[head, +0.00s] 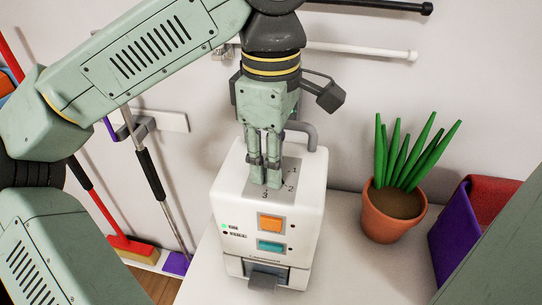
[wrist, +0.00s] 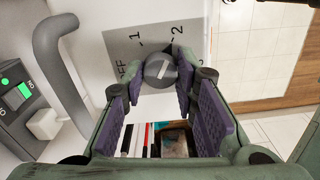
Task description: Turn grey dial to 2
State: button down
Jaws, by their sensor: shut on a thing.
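The grey dial (wrist: 160,70) is round, with a white line across its face, on a grey plate (wrist: 125,45) marked OFF, 1 and 2 in the wrist view. The line tilts, its upper end leaning roughly between the 1 and the 2; I cannot tell its exact setting. My gripper (wrist: 161,78) is shut on the dial, one purple-padded finger on each side. In the head view my gripper (head: 264,184) points down onto the plate on top of the white machine (head: 232,190). There the fingers hide the dial; the marks 1, 2 and 3 show around them.
The machine has an orange button (head: 270,222), a teal button (head: 270,246) and a curved grey pipe (head: 306,132) behind. A potted plant (head: 394,212) and a purple and red box (head: 460,235) stand to the right. Brooms (head: 128,245) lean at left.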

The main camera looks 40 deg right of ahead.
jog(key=c, duration=1.2)
grip_release()
jog(key=shift+c, duration=0.2)
notch_tip(320, 180, up, 8)
jog(key=shift+f, duration=0.2)
